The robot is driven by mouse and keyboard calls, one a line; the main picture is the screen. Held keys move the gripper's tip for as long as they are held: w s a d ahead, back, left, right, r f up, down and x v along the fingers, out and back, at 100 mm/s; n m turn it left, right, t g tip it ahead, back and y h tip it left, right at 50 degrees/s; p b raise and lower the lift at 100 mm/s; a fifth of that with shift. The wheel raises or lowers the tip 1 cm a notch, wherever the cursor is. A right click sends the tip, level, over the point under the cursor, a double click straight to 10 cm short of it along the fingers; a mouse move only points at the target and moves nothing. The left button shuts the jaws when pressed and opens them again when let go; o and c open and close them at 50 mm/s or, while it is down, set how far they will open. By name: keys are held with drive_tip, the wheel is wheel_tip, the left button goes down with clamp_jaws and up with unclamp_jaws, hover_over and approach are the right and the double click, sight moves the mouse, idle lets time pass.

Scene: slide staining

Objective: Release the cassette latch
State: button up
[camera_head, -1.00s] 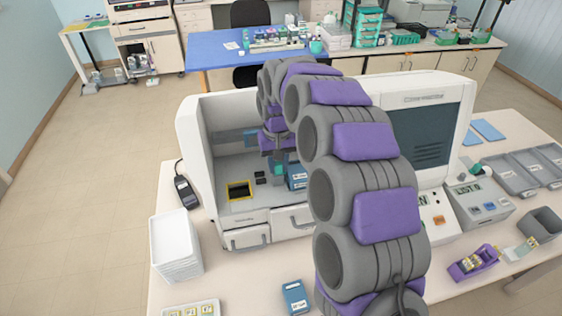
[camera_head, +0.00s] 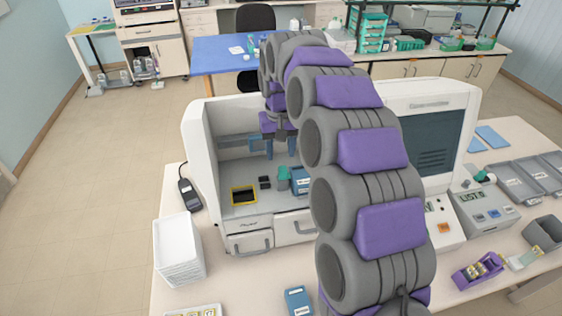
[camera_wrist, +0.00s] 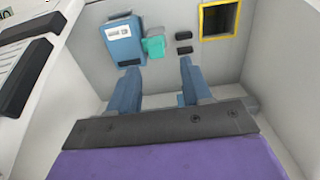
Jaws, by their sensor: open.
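A blue cassette (camera_head: 301,180) with a white label stands on the deck inside the open bay of the white machine (camera_head: 197,150). A teal latch (camera_head: 284,174) sits against its left side; my arm covers part of the cassette's right side. My gripper (camera_head: 281,153) is open and empty, above and behind the latch. In the wrist view its two blue fingers (camera_wrist: 157,70) are spread, with nothing between them.
A yellow-framed opening (camera_head: 243,196) and two small black blocks (camera_head: 264,182) lie left of the latch on the deck. The bay's side wall and back wall stand close around my gripper.

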wheel_tip(320, 180, up, 10)
drive_tip(key=shift+a, duration=0.25)
idle(0.3)
drive_tip(key=s+d+f+m+g+b, duration=0.1)
drive_tip(key=s+d+f+b, duration=0.15)
drive_tip(key=s+d, duration=0.5)
drive_tip(key=s+d+f+b, duration=0.2)
drive_tip(key=s+d+f, duration=0.25)
drive_tip(key=s, duration=0.55)
drive_tip(key=s+d+f+m+b, duration=0.1)
drive_tip(key=s+d+f+b, duration=0.1)
drive_tip(key=s+f, duration=0.5)
drive_tip(key=s+d+f+m+b, duration=0.1)
drive_tip(key=s+d+f, duration=0.3)
drive_tip(key=s, duration=1.1)
wheel_tip(320, 180, down, 4)
drive_tip(key=shift+s+d+r+g+b, duration=0.2)
drive_tip(key=shift+d+g+b, duration=0.2)
drive_tip(key=shift+b, duration=0.4)
